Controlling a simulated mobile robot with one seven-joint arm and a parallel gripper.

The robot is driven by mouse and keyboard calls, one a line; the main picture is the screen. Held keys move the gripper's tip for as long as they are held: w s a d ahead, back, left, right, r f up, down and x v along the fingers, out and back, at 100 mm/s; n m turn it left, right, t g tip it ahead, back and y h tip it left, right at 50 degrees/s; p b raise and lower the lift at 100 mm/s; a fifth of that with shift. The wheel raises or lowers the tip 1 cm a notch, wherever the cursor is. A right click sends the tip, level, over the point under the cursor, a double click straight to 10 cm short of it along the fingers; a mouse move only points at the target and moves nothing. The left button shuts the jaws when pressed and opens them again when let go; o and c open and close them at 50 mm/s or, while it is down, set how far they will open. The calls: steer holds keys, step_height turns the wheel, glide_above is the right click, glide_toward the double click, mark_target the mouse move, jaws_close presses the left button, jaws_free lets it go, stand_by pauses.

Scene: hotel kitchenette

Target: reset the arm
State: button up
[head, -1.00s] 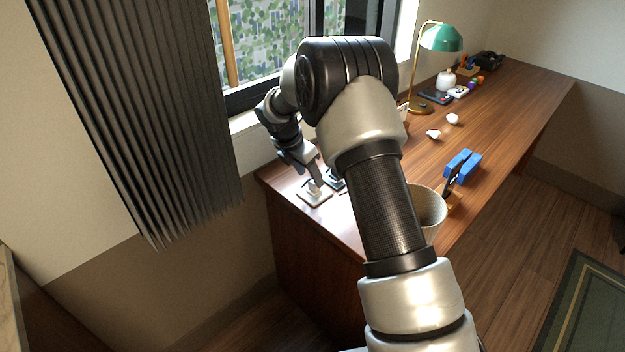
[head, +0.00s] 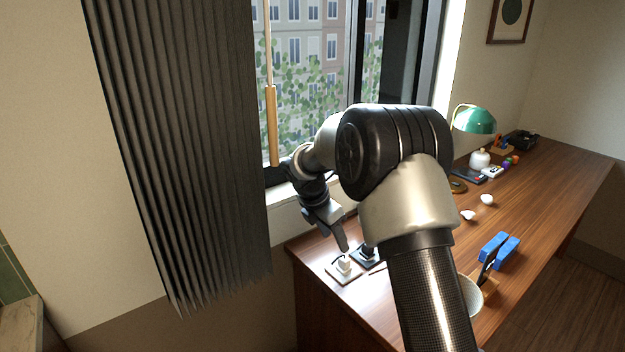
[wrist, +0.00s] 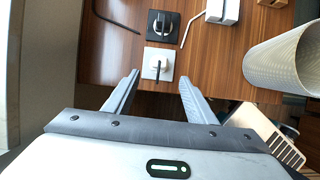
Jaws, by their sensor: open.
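My gripper (head: 341,238) is at the left end of the wooden desk. In the wrist view its two fingers (wrist: 160,77) are spread apart with nothing between them. A white square base with a small upright piece (head: 344,267) sits on the desk just below the fingertips; it also shows just beyond them in the wrist view (wrist: 150,62). A similar black square piece (head: 366,258) sits beside it, also in the wrist view (wrist: 154,30). My arm hides part of the desk in the head view.
A pale bin-like cup (head: 472,294) and blue blocks (head: 499,251) stand near the desk's front edge. A green lamp (head: 474,120) and small items are farther back. A grey curtain (head: 190,150) and window lie left of and behind the arm.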

steer(key=s+d+r+m+t+y, duration=0.1)
steer(key=s+d+r+m, duration=0.1)
steer(key=s+r+m, duration=0.55)
steer(key=s+d+r+m, duration=0.2)
steer(key=s+r+m, duration=0.3)
steer(key=s+r, duration=0.6)
steer(key=s+m+t+y, duration=0.25)
steer(key=s+m, duration=0.95)
steer(key=s, duration=0.7)
step_height(320, 180, up, 16)
steer(key=p, duration=1.5)
steer(key=shift+w+f, duration=0.2)
steer(key=shift+w, duration=0.05)
